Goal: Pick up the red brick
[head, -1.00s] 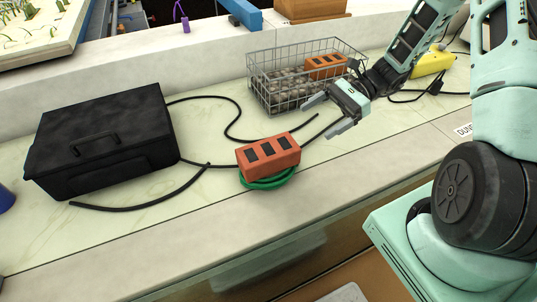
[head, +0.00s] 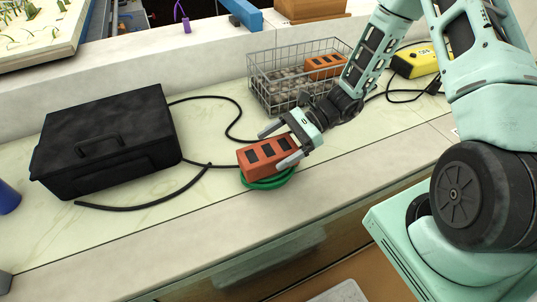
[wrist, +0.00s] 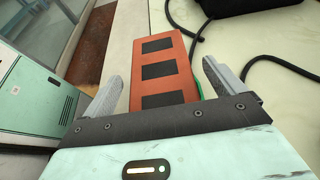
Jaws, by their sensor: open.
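The red brick (head: 262,159), orange-red with three dark rectangular recesses, lies on a coiled green hose (head: 268,181) on the counter. In the wrist view the brick (wrist: 163,48) sits between my gripper's two fingers, with a gap on each side. My gripper (head: 278,146) is open at the brick's right end, one finger on the far side and one on the near side. The near finger covers part of the brick in the head view. A second similar brick (head: 325,65) lies in the wire basket.
A black case (head: 104,140) stands left on the counter, with black cables (head: 150,206) around it. The wire basket (head: 256,87) holding grey stones stands behind my gripper. A yellow device (head: 416,63) lies at the back right. The counter's front strip is clear.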

